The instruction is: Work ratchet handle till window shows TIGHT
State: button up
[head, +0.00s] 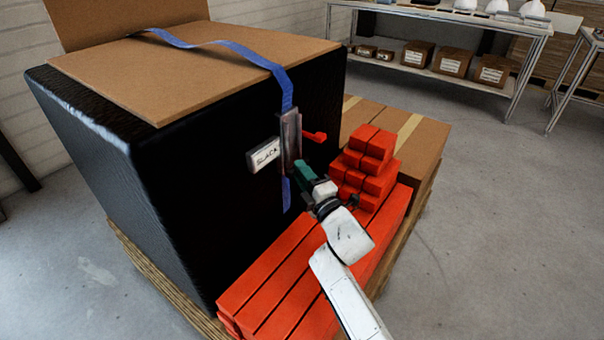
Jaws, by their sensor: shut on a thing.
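A grey metal ratchet (291,138) sits on the side of the black-wrapped load, on a blue strap (283,88). A red lever (315,136) sticks out to its right, apart from my gripper. A white window plate (263,154) left of the ratchet reads SLACK. My gripper (303,172) is at the ratchet's lower end, shut on what appears to be the ratchet handle. A dark green part shows at the jaws; I cannot tell whether it belongs to the handle. The jaws hide the exact contact.
The black load (170,165) is topped with cardboard (190,70). Red bricks (368,160) and long red blocks (275,280) lie close below and right of my gripper. A cardboard box (425,140) stands behind them. Open floor (480,240) lies right; a shelf table (440,75) stands behind.

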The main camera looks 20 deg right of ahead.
grip_shut()
jog(key=shift+r+p, duration=0.1)
jog(key=shift+p, duration=0.3)
